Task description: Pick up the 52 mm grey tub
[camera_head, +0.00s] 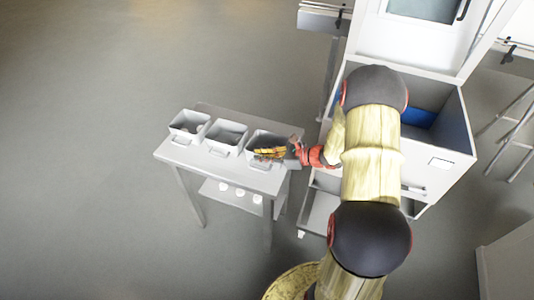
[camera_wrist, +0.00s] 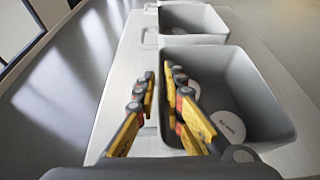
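Two round, pale tubs or lids lie in the nearest grey bin in the wrist view: one with dark lettering on its top (camera_wrist: 229,125), and one further back (camera_wrist: 190,88), partly behind a finger. I cannot tell their sizes or which is the 52 mm grey tub. My gripper (camera_wrist: 161,76) has its yellow fingers apart, with nothing visible between them. It is over the bin's left wall and the bare tabletop beside it. In the head view my gripper (camera_head: 270,153) is at the right-hand bin and hides its contents.
A light table (camera_head: 200,164) carries three grey bins in a row: left (camera_head: 180,138), middle (camera_head: 222,146) and right (camera_head: 261,137). Small white tubs (camera_head: 240,192) stand on its lower shelf. A white cabinet with an open-topped box (camera_head: 440,160) stands close on the right. Floor at left is clear.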

